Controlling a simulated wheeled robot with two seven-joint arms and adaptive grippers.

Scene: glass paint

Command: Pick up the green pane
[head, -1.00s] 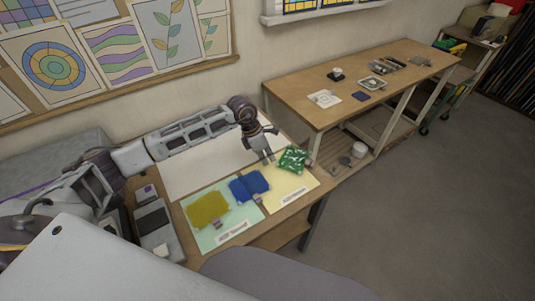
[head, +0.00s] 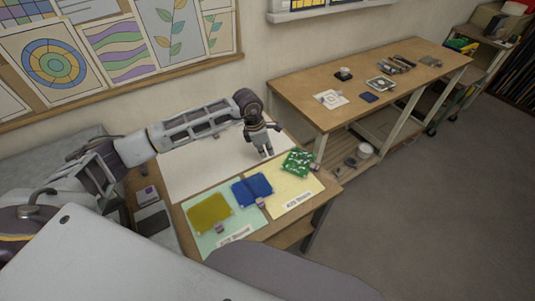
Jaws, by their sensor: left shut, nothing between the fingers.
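The green pane (head: 298,163) has white patches and lies at the far right corner of the yellow sheet on the near table. My left gripper (head: 266,155) is shut and empty. It points down over the white sheet, just left of the green pane and apart from it in the picture. A blue pane (head: 252,189) lies to the left of the green one, and a yellow pane (head: 209,213) lies farther left on the pale green sheet. My right gripper is not in view.
The pale green sheet (head: 228,242) and yellow sheet (head: 310,187) carry printed labels. A white sheet (head: 195,172) covers the back of the table. A long workbench (head: 310,92) with small tools stands beyond. Open floor (head: 430,190) lies to the right.

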